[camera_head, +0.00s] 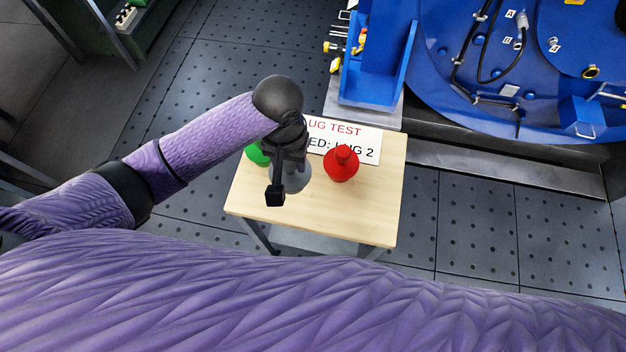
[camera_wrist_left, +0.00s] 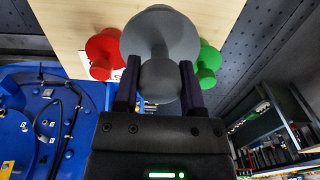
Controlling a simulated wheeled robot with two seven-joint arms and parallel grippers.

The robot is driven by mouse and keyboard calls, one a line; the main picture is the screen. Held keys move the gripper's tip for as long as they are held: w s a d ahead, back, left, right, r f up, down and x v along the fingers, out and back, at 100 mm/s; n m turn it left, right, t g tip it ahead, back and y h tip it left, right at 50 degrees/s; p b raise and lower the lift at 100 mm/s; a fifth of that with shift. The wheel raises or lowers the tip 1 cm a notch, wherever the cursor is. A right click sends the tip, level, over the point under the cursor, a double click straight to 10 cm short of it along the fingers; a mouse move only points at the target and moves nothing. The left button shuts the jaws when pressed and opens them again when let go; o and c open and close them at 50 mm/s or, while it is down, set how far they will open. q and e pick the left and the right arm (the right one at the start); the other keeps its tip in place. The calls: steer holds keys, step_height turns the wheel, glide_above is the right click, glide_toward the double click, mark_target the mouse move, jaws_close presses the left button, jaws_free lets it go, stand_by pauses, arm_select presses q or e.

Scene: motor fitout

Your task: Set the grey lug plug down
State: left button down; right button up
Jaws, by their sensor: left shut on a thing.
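The grey lug plug (camera_head: 298,178) is at my left gripper (camera_head: 279,180), over or on the small wooden table (camera_head: 330,212), partly hidden by the gripper. In the left wrist view the grey lug plug (camera_wrist_left: 160,36) sits between the two dark fingers of my left gripper (camera_wrist_left: 160,85), which is shut on its knob. I cannot tell whether its wide base touches the tabletop. A red lug plug (camera_head: 341,164) stands to its right on the table. A green lug plug (camera_head: 256,153) is to its left, mostly hidden behind my gripper. My right gripper is not in view.
A white sign (camera_head: 352,142) reading "UG TEST" and "ED: LUG 2" stands at the table's back, partly covered. A blue machine (camera_head: 480,90) with cables is behind to the right. The table's front and right side are clear.

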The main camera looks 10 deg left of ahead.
mark_target(292, 181)
arm_select(q)
step_height(292, 181, down, 10)
steer(key=b, duration=0.4)
steer(key=shift+r, duration=0.4)
steer(key=shift+c, duration=0.9)
jaws_free()
step_height(292, 181, up, 12)
steer(key=p, duration=0.5)
steer(key=shift+f+p, duration=0.25)
steer(key=shift+p, duration=0.05)
steer(key=shift+r, duration=0.3)
